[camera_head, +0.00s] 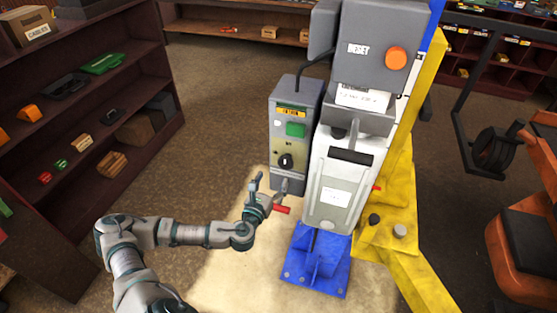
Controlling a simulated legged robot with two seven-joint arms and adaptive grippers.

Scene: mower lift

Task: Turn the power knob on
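The power knob (286,161) is a small black knob on the lower front of a grey control box (311,92). The box also has a yellow label and a green panel above the knob. My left gripper (268,189) is just below and left of the knob, apart from it in the picture. Its fingers are spread, with nothing seen between them. My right gripper is not in view.
A white and grey unit (341,180) stands right of the box on a blue base (318,262), beside a yellow lift frame (420,150). A dark shelf (62,95) with tools stands at left. An orange and black machine (522,250) is at right. Floor is clear between shelf and box.

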